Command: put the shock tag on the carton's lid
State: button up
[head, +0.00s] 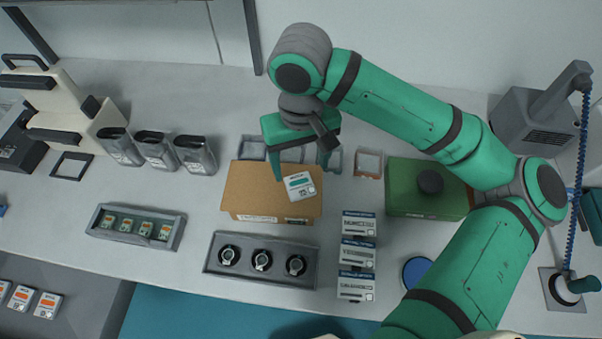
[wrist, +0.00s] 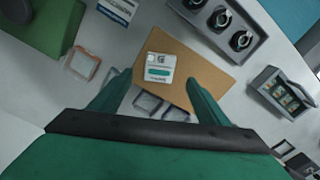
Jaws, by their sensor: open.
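The shock tag, a small white square label with a green band (head: 299,186), lies flat on the carton's brown lid (head: 246,190), right of its middle. It also shows in the wrist view (wrist: 160,68), on the brown lid (wrist: 205,74), beyond and between my fingers. My gripper (head: 300,172) is open, with its two green fingers spread. In the wrist view my gripper (wrist: 160,82) has nothing between its fingertips, and the tag appears apart from both. How high the fingertips are above the lid is hard to tell.
A tray with several round dials (head: 211,265) lies in front of the carton. White labelled boxes (head: 357,254) and a green box (head: 409,203) stand to the right. Grey cups (head: 155,150) stand to the left. Small open frames (head: 369,163) lie behind. Bare table shows left of the carton.

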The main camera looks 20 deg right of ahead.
jog(key=shift+r, duration=1.85)
